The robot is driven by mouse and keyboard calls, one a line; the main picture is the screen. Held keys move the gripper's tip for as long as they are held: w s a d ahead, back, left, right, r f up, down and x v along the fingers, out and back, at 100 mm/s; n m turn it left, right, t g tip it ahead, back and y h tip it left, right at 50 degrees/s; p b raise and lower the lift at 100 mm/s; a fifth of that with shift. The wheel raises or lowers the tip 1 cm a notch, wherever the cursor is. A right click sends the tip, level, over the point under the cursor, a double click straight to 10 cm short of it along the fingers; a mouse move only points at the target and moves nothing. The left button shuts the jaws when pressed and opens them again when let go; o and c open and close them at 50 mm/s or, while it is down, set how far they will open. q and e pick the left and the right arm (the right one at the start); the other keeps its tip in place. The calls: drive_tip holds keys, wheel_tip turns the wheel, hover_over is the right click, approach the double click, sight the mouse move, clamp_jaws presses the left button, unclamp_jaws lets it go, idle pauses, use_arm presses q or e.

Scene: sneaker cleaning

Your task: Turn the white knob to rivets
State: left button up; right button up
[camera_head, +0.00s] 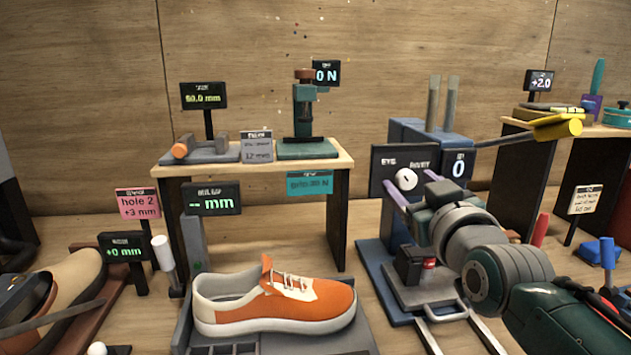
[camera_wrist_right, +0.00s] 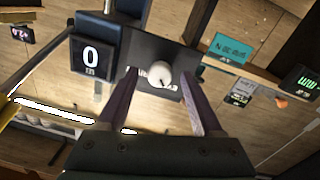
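The white knob (camera_head: 405,179) sits on a dark upright panel (camera_head: 386,160) with a word on each side; the right word looks like "RIVET". A small dark mark shows on the knob, but I cannot tell which word it points to. My right gripper (camera_head: 408,177) is open, with its two lavender fingers reaching toward the panel. In the right wrist view the knob (camera_wrist_right: 159,78) lies between the spread fingertips (camera_wrist_right: 157,72), with visible gaps on both sides. I cannot tell how deep the fingertips reach. My left gripper is not in view.
A display (camera_head: 458,169) reading 0 stands right of the knob panel. An orange sneaker (camera_head: 275,303) rests on a stand to the left. A small wooden table (camera_head: 340,160) with gauges stands behind. A yellow-ended lever (camera_head: 557,128) sticks out at the right.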

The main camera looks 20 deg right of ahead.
clamp_jaws()
idle(0.3)
drive_tip(key=shift+m, duration=0.4)
drive_tip(key=m+p, duration=0.1)
drive_tip(key=m, duration=0.2)
drive_tip(key=shift+r+m, duration=0.1)
drive_tip(key=shift+m, duration=0.2)
drive_tip(key=m+p, duration=0.1)
drive_tip(key=m, duration=0.8)
drive_tip(key=shift+d+m+g+y, duration=0.1)
drive_tip(key=shift+m+g+y, duration=0.2)
drive_tip(key=shift+y, duration=0.1)
drive_tip(key=m, duration=0.5)
drive_tip(key=shift+m, duration=0.3)
drive_tip(key=shift+o, duration=0.3)
unclamp_jaws()
